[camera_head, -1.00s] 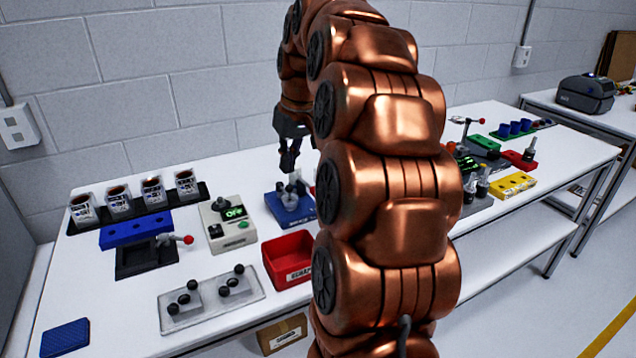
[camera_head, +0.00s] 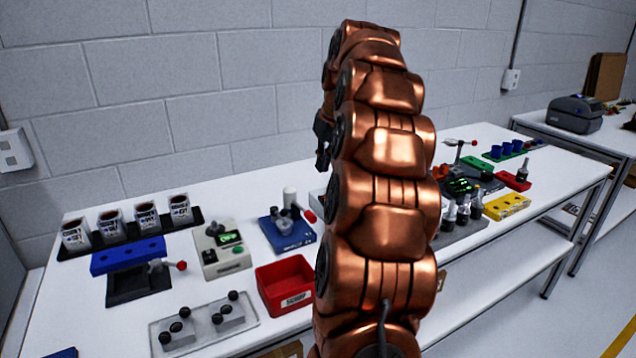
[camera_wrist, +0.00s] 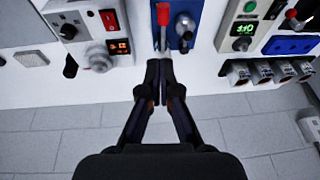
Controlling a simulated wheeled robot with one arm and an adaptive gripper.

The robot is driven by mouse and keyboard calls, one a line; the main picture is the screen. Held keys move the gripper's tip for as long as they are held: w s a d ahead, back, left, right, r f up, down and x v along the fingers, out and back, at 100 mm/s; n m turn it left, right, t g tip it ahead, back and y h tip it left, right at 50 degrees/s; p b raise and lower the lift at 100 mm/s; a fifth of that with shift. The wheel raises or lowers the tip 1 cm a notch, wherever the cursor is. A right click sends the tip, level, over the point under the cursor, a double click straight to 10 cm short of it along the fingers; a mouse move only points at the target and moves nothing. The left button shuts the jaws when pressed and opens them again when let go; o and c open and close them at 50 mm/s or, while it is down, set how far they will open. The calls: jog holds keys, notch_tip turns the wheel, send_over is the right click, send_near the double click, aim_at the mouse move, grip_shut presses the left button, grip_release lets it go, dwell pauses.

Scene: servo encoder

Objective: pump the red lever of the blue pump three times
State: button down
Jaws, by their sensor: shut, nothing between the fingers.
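The blue pump (camera_head: 296,243) stands near the middle of the bench in the head view, with a grey cup-like part on top. Its red lever (camera_head: 309,216) sticks out at its right side, beside my arm. In the wrist view the red lever (camera_wrist: 163,14) is at the top middle, next to the blue base (camera_wrist: 186,8). My gripper (camera_wrist: 160,66) is shut and empty, its fingertips pointing toward the lever and appearing just below it in that picture. I cannot tell whether they touch. In the head view my gripper (camera_head: 323,150) is mostly hidden behind my arm.
A grey box with a green display (camera_head: 222,248) stands left of the pump, and a red bin (camera_head: 285,287) in front. A grey panel with knobs (camera_wrist: 88,35) lies left of the pump in the wrist view. Several cups (camera_head: 143,217) stand along the wall.

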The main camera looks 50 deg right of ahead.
jog(key=p, duration=0.3)
send_over(315, 217)
jog(key=x, duration=0.3)
jog(key=s+x, duration=0.1)
jog(key=x, duration=0.2)
jog(key=s+x, duration=0.1)
jog(key=x, duration=0.3)
jog(key=shift+s+d+f, duration=0.15)
jog(key=shift+d+f, duration=0.05)
jog(key=shift+f, duration=0.05)
jog(key=shift+a+f, duration=0.15)
jog(key=shift+f, duration=0.6)
jog(key=shift+a+f, duration=0.1)
jog(key=shift+f, duration=0.65)
jog(key=f+b, duration=0.1)
jog(key=t+b, duration=0.1)
jog(key=b, duration=0.1)
jog(key=shift+s+a+f, duration=0.1)
jog(key=shift+s+f, duration=0.05)
jog(key=shift+f, duration=0.2)
jog(key=f+t+b, duration=0.1)
jog(key=b, duration=0.2)
jog(key=f+t+h+b, duration=0.1)
jog(key=b, duration=0.2)
jog(key=shift+s+f+t+b, duration=0.15)
jog(key=shift+s+t+b, duration=0.15)
jog(key=shift+a, duration=0.1)
